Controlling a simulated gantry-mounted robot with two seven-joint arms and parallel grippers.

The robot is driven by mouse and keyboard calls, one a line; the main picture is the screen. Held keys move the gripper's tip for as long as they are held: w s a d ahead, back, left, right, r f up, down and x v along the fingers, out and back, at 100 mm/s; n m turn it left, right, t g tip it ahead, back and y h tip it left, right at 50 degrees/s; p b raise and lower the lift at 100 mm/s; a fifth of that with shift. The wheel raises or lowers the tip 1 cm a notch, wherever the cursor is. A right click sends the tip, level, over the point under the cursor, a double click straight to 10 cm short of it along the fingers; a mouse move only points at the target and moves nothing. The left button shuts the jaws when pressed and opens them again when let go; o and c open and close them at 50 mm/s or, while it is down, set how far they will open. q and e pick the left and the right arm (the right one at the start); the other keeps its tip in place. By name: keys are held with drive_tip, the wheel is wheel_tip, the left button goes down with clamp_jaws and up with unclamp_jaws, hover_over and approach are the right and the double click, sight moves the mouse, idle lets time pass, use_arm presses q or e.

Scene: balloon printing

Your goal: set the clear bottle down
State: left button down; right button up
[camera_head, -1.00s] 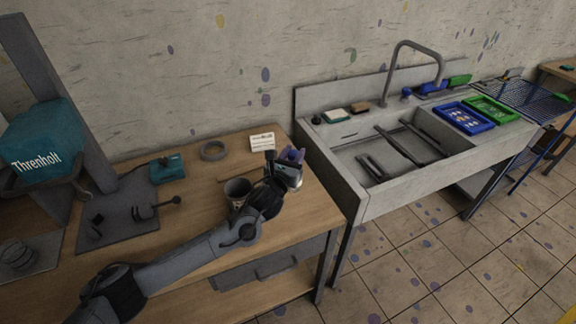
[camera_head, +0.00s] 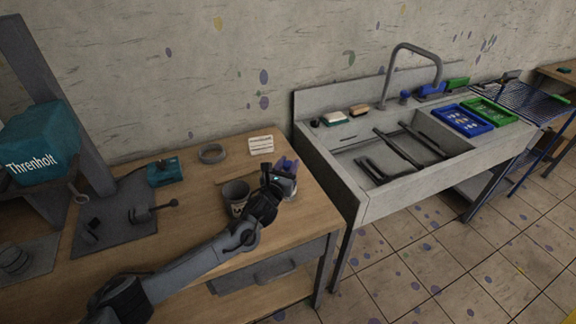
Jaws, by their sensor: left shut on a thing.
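My left gripper (camera_head: 283,178) reaches in over the right part of the wooden table, near its right edge. It is shut on the clear bottle, of which I can make out almost nothing; a small purple patch shows at the fingertips. I cannot tell whether the bottle touches the table. My right gripper is not in view.
A dark cup (camera_head: 236,192) stands just left of my left gripper. A white card (camera_head: 260,145), a grey ring (camera_head: 212,153) and a teal device (camera_head: 165,171) lie farther back on the wooden table (camera_head: 205,200). The sink (camera_head: 348,185) stands to the right, across a narrow gap.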

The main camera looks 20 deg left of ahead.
use_arm(q)
drive_tip(key=shift+f, duration=0.2)
drive_tip(key=c, duration=0.8)
unclamp_jaws()
drive_tip(key=shift+o, duration=0.2)
drive_tip(key=shift+r, duration=0.15)
